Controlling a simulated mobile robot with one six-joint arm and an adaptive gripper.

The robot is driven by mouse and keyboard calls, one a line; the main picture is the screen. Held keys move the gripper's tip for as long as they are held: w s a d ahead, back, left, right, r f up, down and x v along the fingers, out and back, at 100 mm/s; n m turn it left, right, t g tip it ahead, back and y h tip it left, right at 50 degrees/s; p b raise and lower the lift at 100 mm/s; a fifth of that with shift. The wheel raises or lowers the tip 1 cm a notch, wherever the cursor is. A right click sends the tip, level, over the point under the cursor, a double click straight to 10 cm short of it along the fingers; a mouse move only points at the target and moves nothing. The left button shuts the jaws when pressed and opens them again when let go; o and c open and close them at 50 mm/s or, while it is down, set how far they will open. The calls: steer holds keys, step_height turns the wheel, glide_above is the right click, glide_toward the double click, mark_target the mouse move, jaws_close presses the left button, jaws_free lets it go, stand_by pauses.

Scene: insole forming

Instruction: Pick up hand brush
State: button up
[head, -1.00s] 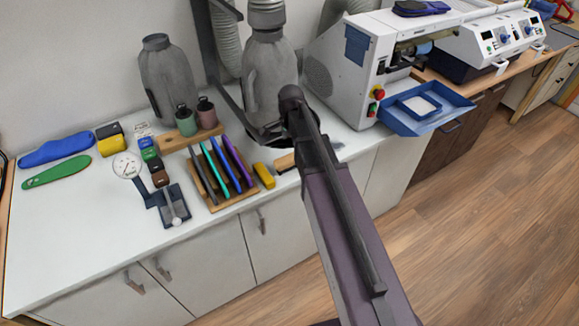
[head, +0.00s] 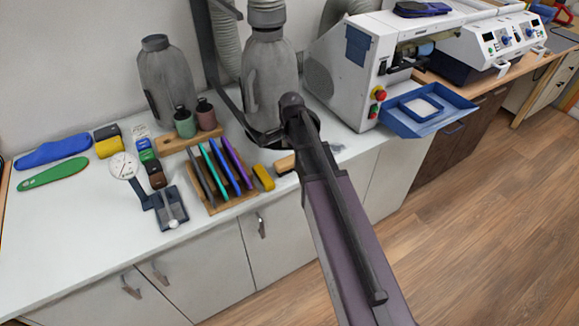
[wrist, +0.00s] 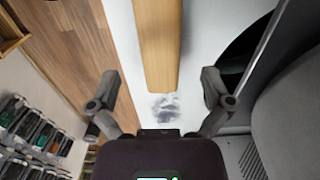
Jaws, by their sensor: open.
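The hand brush shows in the wrist view as a long pale wooden bar (wrist: 158,45) on the white worktop. It runs from the top edge down between my fingers. My gripper (wrist: 161,76) is open, one finger on each side of the bar, with clear gaps between the fingers and the wood. No bristles show. In the head view only a short wooden end (head: 285,164) shows left of my arm; my arm hides the rest and the fingers.
A grey dusty patch (wrist: 166,108) lies by the bar's near end. A yellow block (head: 264,177) and a wooden rack (head: 232,202) of coloured sheets stand to the left. A large grey bottle-shaped vessel (head: 268,85) rises behind. A white machine (head: 345,75) with a blue tray stands right.

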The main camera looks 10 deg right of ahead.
mark_target(291, 159)
steer(key=shift+f+b, duration=1.65)
steer(key=shift+f, duration=0.25)
steer(key=shift+s, duration=0.1)
steer(key=c, duration=1.3)
